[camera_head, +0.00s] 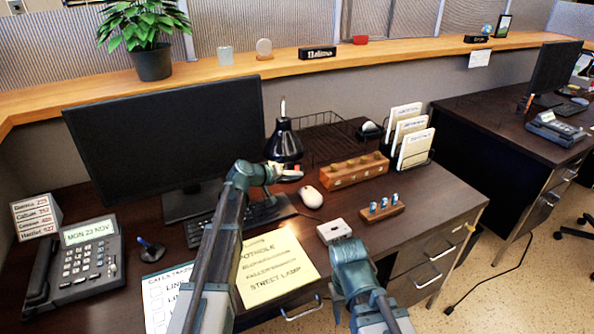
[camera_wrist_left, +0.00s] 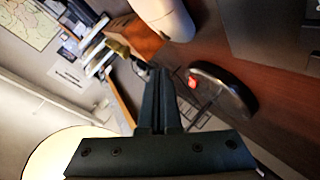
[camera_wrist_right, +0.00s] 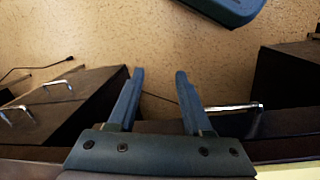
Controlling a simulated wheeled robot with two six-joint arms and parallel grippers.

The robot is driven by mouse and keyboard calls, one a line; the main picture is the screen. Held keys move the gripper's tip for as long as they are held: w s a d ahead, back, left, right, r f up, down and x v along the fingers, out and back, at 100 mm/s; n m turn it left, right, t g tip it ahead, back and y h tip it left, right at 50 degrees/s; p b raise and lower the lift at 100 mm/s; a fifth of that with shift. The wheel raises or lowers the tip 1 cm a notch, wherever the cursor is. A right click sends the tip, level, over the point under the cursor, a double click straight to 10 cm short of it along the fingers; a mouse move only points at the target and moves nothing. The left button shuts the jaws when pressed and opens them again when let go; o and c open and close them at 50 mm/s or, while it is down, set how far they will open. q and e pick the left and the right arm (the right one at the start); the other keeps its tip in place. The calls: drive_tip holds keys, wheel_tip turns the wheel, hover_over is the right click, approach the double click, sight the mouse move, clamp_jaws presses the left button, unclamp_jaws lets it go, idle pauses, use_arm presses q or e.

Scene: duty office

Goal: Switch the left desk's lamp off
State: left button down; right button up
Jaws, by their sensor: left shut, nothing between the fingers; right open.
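The black desk lamp (camera_head: 284,143) stands on the left desk, behind my left gripper (camera_head: 284,172). Its lower part is mostly hidden by the gripper. A pale lit patch shows at the gripper's tip. In the left wrist view, my left gripper (camera_wrist_left: 160,78) is shut and empty. A dark rounded base (camera_wrist_left: 228,92) with a small red button (camera_wrist_left: 193,82) lies just right of the fingertips; contact cannot be told. A bright, pale disc shows at lower left there. My right gripper (camera_wrist_right: 158,85) is open and empty; in the head view (camera_head: 349,245) it is at the desk's front edge.
The monitor (camera_head: 170,135), keyboard (camera_head: 255,212), mouse (camera_head: 312,197), wooden block (camera_head: 352,172) and stamp rack (camera_head: 381,209) surround the lamp. A phone (camera_head: 80,262) stands at left. A yellow note sheet (camera_head: 280,265) lies in front. The desk's right end is clear.

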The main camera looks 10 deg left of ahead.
sight(297, 169)
use_arm(q)
drive_tip(key=w+f+b, duration=0.1)
drive_tip(key=w, duration=0.1)
drive_tip(key=w+f+b, duration=0.1)
drive_tip(key=w, duration=0.1)
drive_tip(key=w+a+f+b, duration=0.1)
drive_tip(key=w, duration=0.2)
drive_tip(key=shift+a+f, duration=0.1)
drive_tip(key=shift+w+a+f, duration=0.1)
drive_tip(key=shift+w, duration=0.25)
drive_tip(key=shift+w, duration=0.15)
idle(1.6)
drive_tip(key=shift+w+f+b, duration=0.1)
drive_tip(key=shift+w+b, duration=0.15)
drive_tip(key=shift+b, duration=0.05)
drive_tip(key=shift+w+a+f, duration=0.1)
drive_tip(key=shift+w+a, duration=0.1)
drive_tip(key=shift+w, duration=0.25)
idle(0.7)
drive_tip(key=shift+s, duration=0.1)
idle(0.5)
drive_tip(key=shift+s+d+f, duration=0.1)
drive_tip(key=shift+s+f, duration=0.1)
drive_tip(key=shift+s, duration=0.65)
